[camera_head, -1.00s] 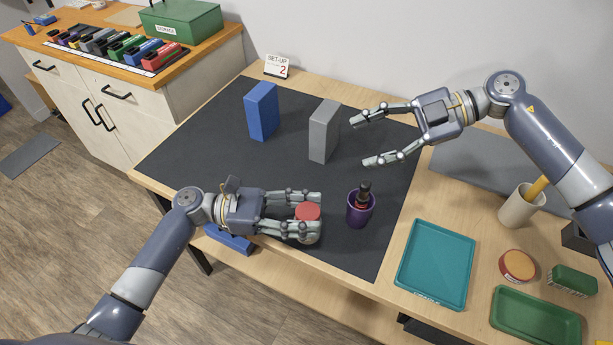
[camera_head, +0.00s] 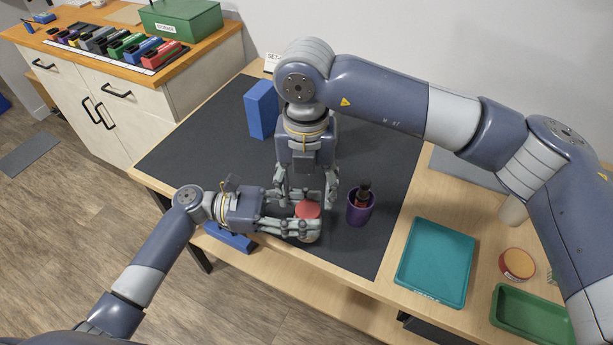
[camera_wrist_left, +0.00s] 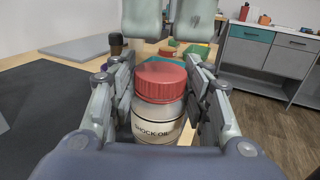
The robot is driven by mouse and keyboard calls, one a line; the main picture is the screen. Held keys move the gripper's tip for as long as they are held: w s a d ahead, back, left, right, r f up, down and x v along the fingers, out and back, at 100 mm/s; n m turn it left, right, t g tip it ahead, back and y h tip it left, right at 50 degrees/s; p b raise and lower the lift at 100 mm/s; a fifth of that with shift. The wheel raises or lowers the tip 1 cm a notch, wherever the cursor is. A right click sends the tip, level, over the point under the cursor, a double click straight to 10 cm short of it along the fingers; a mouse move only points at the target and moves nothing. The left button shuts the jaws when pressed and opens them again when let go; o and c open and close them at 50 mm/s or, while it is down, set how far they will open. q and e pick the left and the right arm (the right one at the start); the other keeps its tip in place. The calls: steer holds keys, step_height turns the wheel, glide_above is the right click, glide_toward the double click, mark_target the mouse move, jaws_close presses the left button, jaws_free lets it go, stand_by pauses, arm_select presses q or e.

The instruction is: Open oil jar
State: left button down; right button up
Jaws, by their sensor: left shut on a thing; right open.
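The oil jar (camera_wrist_left: 158,122) is a pale container labelled "SHOCK OIL" with a ribbed red lid (camera_wrist_left: 160,82). It stands upright near the front edge of the black mat, and its lid also shows in the head view (camera_head: 307,209). My left gripper (camera_head: 306,223) is shut around the jar's body from the left; its fingers flank the jar in the left wrist view (camera_wrist_left: 160,105).
A purple cup (camera_head: 360,209) with a dark-handled tool stands just right of the jar. A blue block (camera_head: 262,109) stands at the mat's back.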

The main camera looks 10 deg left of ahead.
mark_target(308, 209)
steer(key=shift+f, duration=2.45)
steer(key=c, duration=1.1)
steer(key=o, duration=1.2)
steer(key=shift+c, duration=0.2)
step_height(308, 209, up, 8)
steer(key=shift+w+d+f, duration=0.1)
steer(key=shift+f, duration=0.05)
steer(key=shift+c, duration=0.3)
steer(key=shift+f, duration=3.9)
